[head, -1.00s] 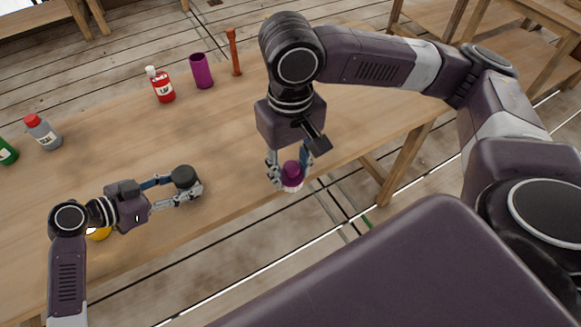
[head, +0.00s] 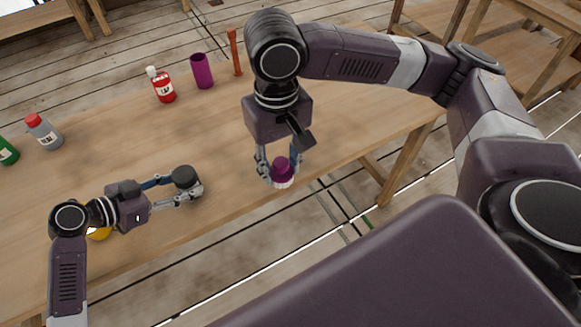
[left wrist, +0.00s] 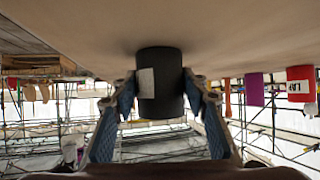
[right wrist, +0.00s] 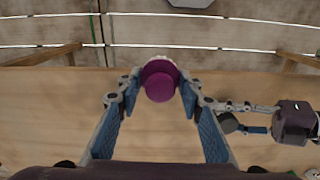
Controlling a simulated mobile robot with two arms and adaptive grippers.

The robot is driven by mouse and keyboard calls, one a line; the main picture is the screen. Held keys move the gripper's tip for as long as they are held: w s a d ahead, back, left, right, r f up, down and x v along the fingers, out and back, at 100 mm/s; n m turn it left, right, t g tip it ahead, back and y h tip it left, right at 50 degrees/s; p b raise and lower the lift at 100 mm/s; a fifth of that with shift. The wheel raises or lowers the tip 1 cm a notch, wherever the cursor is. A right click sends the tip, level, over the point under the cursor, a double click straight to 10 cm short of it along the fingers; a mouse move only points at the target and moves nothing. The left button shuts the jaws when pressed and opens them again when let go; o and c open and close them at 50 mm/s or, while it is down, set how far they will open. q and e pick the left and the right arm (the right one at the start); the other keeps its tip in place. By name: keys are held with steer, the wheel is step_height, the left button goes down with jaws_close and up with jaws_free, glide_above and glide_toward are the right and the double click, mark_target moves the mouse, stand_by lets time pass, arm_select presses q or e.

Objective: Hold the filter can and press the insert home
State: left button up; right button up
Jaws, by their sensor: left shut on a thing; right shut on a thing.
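The filter can is a black cylinder (head: 186,178) standing on the table at the left of centre in the head view. It also shows in the left wrist view (left wrist: 160,82), with a pale label on its side. My left gripper (head: 187,189) is shut around the can. The insert (head: 282,170) has a purple top and a white lower part. My right gripper (head: 275,176) is shut on it and holds it near the table's front edge, to the right of the can and apart from it. The right wrist view shows the insert (right wrist: 160,82) between the fingertips. The can's top opening is not clear.
A red bottle (head: 162,86), a purple cup (head: 202,72) and an orange-brown post (head: 235,52) stand at the back of the table (head: 120,130). A grey bottle (head: 43,132) and a green one (head: 6,152) stand at the left. A yellow thing (head: 98,234) is partly hidden by my left arm.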

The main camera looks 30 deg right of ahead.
mark_target(183, 173)
steer(key=w+a+m, duration=0.3)
steer(key=w+a, duration=1.4)
steer(key=a, duration=0.1)
steer(key=shift+s+d+f, duration=0.1)
steer(key=shift+s+f, duration=0.05)
steer(key=shift+f, duration=1.35)
steer(key=shift+s+d+f, duration=0.1)
steer(key=shift+f, duration=1.35)
steer(key=shift+a+f, duration=0.1)
steer(key=shift+f, duration=0.05)
steer(key=o, duration=1.5)
steer(key=shift+r, duration=3.55)
steer(key=shift+c, duration=0.4)
